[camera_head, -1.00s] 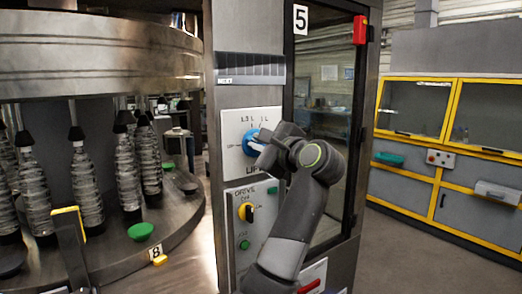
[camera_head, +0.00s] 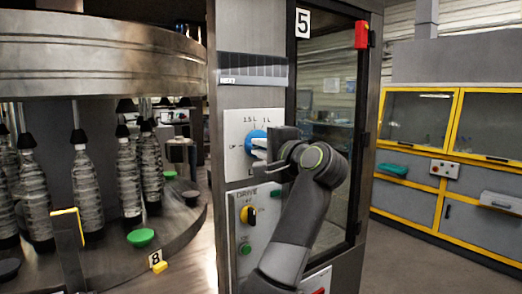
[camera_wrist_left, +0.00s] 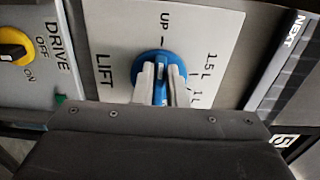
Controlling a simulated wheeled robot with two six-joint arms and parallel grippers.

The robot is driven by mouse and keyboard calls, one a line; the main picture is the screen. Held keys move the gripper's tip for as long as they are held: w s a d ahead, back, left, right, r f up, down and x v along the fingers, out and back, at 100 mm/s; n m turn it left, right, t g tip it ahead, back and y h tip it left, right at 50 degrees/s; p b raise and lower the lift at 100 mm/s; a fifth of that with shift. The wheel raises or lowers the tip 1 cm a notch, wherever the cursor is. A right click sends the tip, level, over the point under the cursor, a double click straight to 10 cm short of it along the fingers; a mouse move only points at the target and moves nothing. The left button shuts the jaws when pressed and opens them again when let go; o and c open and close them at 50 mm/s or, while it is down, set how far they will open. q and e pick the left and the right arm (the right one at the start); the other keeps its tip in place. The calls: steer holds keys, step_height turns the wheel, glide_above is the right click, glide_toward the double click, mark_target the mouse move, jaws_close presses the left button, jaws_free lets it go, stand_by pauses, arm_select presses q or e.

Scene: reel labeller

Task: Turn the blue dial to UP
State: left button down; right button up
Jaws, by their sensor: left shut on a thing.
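The blue dial (camera_head: 256,141) sits on the white LIFT plate (camera_head: 236,128) on the grey cabinet front. In the left wrist view the dial (camera_wrist_left: 174,62) has a raised ridge with a white mark, which appears lined up with the tick under the UP label (camera_wrist_left: 167,20). My left gripper (camera_head: 259,148) reaches the dial from the right, its pale fingers shut on the ridge, one on each side. It also shows in the left wrist view (camera_wrist_left: 160,84). The fingers hide part of the dial. My right gripper is not in view.
Below is the DRIVE panel (camera_head: 235,211) with a yellow and black knob (camera_head: 249,214) and a green button (camera_head: 245,249). A glass door (camera_head: 326,120) stands to the right. A carousel with bottles (camera_head: 86,185) is at left. Open floor (camera_head: 400,262) lies at the right.

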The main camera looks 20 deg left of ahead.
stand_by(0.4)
arm_select(q)
steer(key=c, duration=1.5)
jaws_free()
steer(key=shift+o, duration=0.2)
steer(key=b+v, duration=0.5)
steer(key=v, duration=1.2)
steer(key=shift+s+b, duration=0.2)
steer(key=shift+b, duration=0.2)
steer(key=shift+d+f, duration=0.1)
